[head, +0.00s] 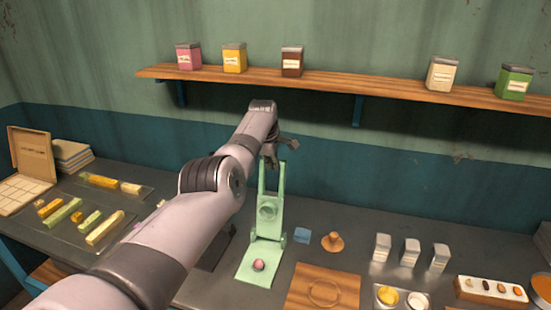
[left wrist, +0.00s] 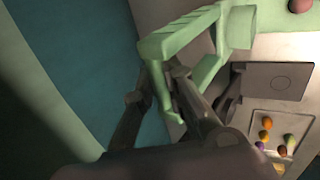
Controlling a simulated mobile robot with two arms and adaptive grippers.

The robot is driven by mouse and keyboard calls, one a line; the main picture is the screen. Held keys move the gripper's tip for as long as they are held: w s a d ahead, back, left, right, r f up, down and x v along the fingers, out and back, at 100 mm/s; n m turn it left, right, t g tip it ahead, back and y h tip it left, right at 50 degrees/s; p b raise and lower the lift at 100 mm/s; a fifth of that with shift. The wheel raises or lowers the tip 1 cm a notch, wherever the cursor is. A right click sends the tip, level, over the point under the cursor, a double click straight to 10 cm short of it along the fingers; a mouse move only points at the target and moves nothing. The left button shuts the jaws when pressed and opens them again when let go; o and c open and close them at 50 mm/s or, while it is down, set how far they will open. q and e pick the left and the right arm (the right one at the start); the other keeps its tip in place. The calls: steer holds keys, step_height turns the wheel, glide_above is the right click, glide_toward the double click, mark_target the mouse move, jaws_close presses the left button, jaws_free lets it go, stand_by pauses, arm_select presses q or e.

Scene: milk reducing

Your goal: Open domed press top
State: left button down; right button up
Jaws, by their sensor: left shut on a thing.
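The pale green press stands on the table in the head view. Its base plate (head: 243,272) lies flat with a small pink ball (head: 259,265) on it. The press top (head: 267,208) is raised on its upright arms, with its round domed part facing forward. My left gripper (head: 274,160) is at the upper end of the press top. In the left wrist view the gripper (left wrist: 165,95) is shut on the green bar (left wrist: 180,32) of the press top. The arm hides part of the table left of the press. My right gripper is not in view.
Several grey tins stand further right. A shelf (head: 350,85) with several jars runs along the wall above.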

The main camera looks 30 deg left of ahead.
arm_select(q)
steer(key=shift+f, duration=0.25)
steer(key=c, duration=1.7)
jaws_free()
steer(key=shift+w, duration=0.1)
steer(key=shift+o, duration=0.3)
steer(key=shift+r, duration=0.1)
